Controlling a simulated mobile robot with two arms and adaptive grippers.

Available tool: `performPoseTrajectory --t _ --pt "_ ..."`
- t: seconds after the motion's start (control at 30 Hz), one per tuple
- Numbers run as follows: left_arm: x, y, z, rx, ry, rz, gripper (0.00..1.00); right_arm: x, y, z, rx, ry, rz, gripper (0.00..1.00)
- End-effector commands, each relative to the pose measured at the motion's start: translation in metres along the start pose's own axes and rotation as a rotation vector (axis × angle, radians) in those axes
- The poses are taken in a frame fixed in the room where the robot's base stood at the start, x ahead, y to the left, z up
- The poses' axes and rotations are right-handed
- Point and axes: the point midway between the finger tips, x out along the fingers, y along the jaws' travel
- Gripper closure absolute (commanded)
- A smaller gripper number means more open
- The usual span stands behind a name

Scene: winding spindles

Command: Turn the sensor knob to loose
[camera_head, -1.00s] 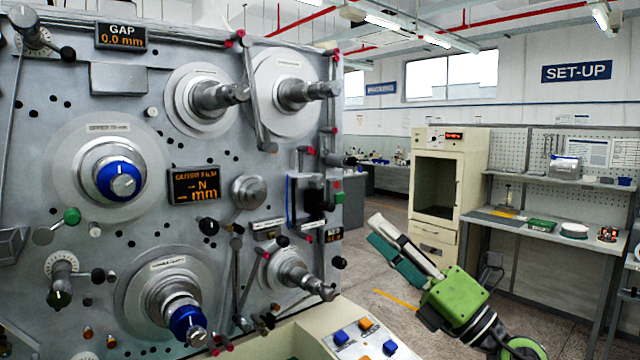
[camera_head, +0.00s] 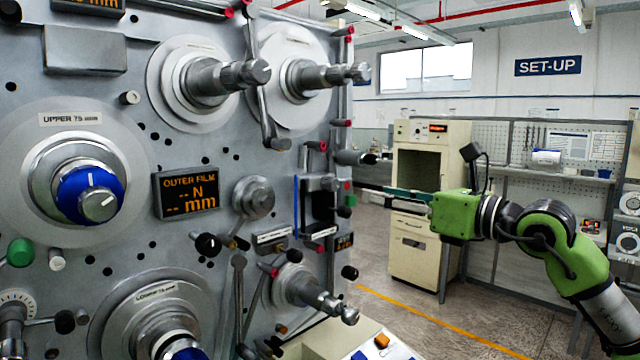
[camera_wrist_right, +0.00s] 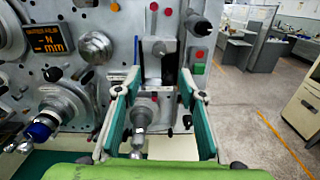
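The winding machine's grey panel (camera_head: 120,190) fills the left of the head view. My left gripper is not in view.
A black-tipped rod (camera_head: 358,158) sticks out from the panel above the unit. A metal spindle (camera_head: 325,303) sticks out below it. A control desk (camera_head: 345,345) lies under the panel. A cream cabinet (camera_head: 420,245) and workbench stand behind; the floor (camera_head: 400,320) to the right is open.

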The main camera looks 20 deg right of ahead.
Motion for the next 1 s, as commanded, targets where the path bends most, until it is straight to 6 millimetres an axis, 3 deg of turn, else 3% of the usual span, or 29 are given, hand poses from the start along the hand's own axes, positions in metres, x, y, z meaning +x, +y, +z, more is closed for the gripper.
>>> performPoseTrajectory --t 0.17,0.3,0.4,0.53,0.7,0.8,1.0 --pt "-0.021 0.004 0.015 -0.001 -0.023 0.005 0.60 0.017 0.001 0.007 0.004 -0.002 0.002 0.63" --pt "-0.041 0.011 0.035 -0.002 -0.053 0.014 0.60 0.040 0.001 0.009 0.006 -0.004 0.004 0.63" --pt "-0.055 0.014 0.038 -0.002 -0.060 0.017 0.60 0.058 0.002 0.009 0.004 -0.003 0.005 0.63" --pt "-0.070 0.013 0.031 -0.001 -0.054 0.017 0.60 0.084 0.003 0.008 0.005 -0.003 0.006 0.63" --pt "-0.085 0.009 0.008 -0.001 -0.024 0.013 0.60 0.113 0.002 0.006 0.004 -0.003 0.004 0.63" --pt "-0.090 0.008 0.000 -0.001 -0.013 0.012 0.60 0.125 0.001 0.004 0.005 -0.002 0.003 0.63" --pt "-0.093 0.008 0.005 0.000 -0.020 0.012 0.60 0.135 0.001 0.001 0.001 -0.002 0.003 0.63"
